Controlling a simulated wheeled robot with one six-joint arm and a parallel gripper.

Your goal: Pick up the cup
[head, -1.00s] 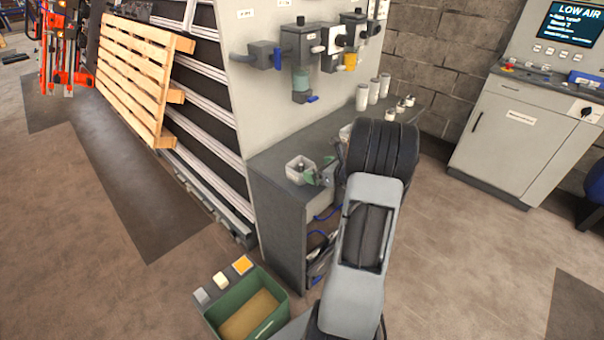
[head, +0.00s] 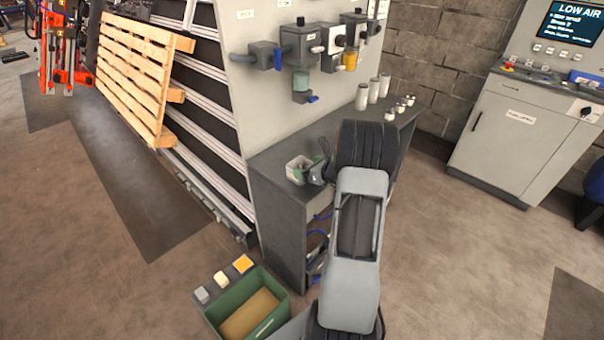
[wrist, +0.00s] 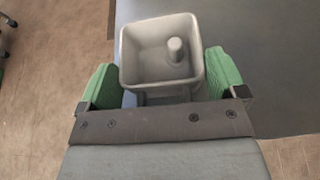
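The cup is a small, square, pale grey container with an open top and a grey peg-like post inside. It stands upright near the front edge of the grey bench in the head view (head: 296,163), partly hidden by my gripper. In the wrist view the cup (wrist: 142,62) sits between the two green finger pads of my gripper (wrist: 165,85). One pad is on each side, close to its walls. The fingers are spread to about the cup's width. I cannot clearly tell whether both pads touch it. My gripper (head: 307,171) is at the cup's level in the head view.
The bench (head: 262,160) holds several white cylinders (head: 362,97) and small fittings (head: 400,106) toward its far end. A panel with valves (head: 300,45) rises behind it. A green bin (head: 278,318) stands on the floor at lower left. Bench surface right of the cup is clear.

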